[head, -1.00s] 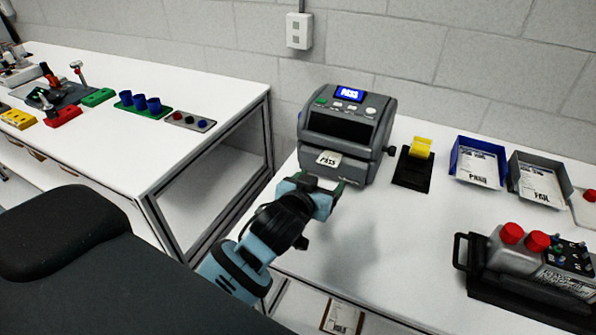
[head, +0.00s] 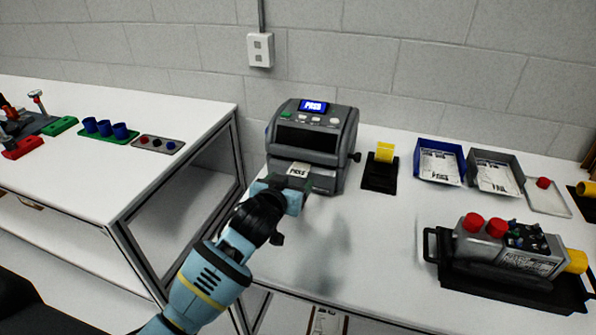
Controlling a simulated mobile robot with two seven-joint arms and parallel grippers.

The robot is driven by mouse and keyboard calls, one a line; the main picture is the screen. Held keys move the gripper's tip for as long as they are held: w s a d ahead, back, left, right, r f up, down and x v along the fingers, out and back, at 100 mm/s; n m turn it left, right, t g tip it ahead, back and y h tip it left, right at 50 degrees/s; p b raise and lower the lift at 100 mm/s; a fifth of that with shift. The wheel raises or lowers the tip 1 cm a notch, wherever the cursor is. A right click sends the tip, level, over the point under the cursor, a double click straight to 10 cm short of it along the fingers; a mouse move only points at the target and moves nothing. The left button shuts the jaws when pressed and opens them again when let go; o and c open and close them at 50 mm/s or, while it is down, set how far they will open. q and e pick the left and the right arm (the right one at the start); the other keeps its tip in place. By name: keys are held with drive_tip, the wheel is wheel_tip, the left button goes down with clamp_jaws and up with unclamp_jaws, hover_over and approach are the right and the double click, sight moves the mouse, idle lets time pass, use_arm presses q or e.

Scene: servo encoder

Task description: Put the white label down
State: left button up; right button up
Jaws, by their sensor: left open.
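The white label (head: 299,169), printed PASS, sticks out of the front slot of the grey printer (head: 313,147). The printer's blue screen also reads PASS. My left gripper (head: 289,182) is open just in front of the printer, with its fingertips at or very near the label's front edge. I cannot tell whether they touch it. The label's back end is hidden in the slot. My right gripper is not in view.
A yellow-topped black stand (head: 381,172) is right of the printer. Beyond it are a blue tray (head: 438,181) and a grey tray (head: 494,189) holding printed sheets. A grey device with red knobs (head: 508,250) sits in a black cradle front right. The table between is clear.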

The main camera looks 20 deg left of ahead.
sight(299, 169)
use_arm(q)
drive_tip(key=shift+w, duration=0.55)
drive_tip(key=shift+x, duration=2)
drive_tip(key=shift+r, duration=0.2)
drive_tip(key=shift+c, duration=0.2)
drive_tip(key=c, duration=1.1)
drive_tip(key=shift+r, duration=0.15)
wheel_tip(299, 169, up, 3)
drive_tip(key=shift+w+r, duration=0.1)
drive_tip(key=shift+r, duration=0.15)
drive_tip(key=s+d+r, duration=0.1)
drive_tip(key=s+d, duration=0.3)
drive_tip(key=s, duration=1.1)
drive_tip(key=shift+s+d, duration=0.15)
drive_tip(key=shift+s, duration=0.1)
